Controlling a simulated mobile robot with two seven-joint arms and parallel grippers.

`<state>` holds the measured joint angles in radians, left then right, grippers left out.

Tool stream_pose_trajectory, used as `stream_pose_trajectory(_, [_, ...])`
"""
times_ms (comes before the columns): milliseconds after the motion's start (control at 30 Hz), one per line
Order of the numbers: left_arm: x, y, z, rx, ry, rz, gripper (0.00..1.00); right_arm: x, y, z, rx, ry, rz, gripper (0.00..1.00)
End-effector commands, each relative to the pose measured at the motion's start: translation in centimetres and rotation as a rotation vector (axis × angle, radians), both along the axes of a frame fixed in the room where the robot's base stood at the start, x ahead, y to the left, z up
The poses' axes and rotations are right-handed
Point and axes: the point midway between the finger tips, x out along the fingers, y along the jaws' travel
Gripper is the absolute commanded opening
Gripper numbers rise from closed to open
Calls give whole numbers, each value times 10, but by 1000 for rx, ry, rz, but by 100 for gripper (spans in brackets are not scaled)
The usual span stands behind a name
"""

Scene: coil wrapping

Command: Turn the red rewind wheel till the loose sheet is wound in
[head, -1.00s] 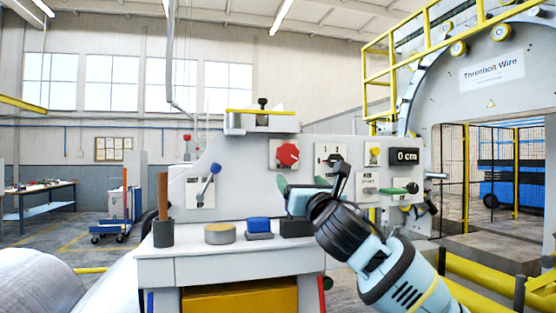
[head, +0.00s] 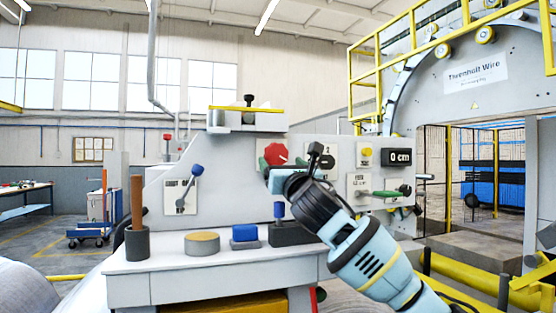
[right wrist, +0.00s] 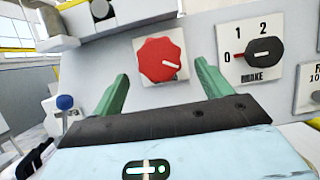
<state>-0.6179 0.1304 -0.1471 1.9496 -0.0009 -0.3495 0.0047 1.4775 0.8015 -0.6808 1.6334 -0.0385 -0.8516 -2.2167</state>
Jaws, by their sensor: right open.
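A red scalloped knob (head: 276,154) with a white pointer mark sits on a white plate on the machine's grey front panel. It also shows in the right wrist view (right wrist: 160,60), where its label is too small to read. I cannot tell whether it is the rewind wheel; no other red wheel shows. My right gripper (head: 270,172) is open and empty in front of the panel, just below the knob. In the right wrist view its green fingers (right wrist: 162,72) frame the knob, apart from it. My left gripper is out of view. I cannot make out a loose sheet.
A black BRAKE selector (right wrist: 265,52) is right of the knob. A blue-tipped lever (head: 190,185) is to its left. Below, a ledge (head: 170,265) carries a dark cup (head: 137,243), a tan disc (head: 202,243) and a blue block (head: 244,233). A display (head: 398,157) reads 0 cm.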

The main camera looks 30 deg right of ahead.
Motion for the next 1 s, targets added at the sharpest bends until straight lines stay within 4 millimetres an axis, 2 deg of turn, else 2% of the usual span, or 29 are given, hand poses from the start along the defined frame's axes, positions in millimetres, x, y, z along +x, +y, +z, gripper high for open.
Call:
stream_pose_trajectory(100, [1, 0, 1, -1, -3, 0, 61, 13, -3, 6, 2, 0, 0, 77])
stream_pose_trajectory(300, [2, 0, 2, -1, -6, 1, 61, 28, -6, 13, 1, -1, 2, 77])
stream_pose_trajectory(733, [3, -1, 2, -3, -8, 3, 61, 33, -8, 15, -1, -1, 1, 77])
stream_pose_trajectory(767, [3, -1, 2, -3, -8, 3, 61, 33, -8, 15, -1, -1, 1, 76])
stream_pose_trajectory(1000, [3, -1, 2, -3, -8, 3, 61, 33, -8, 15, -1, -1, 1, 45])
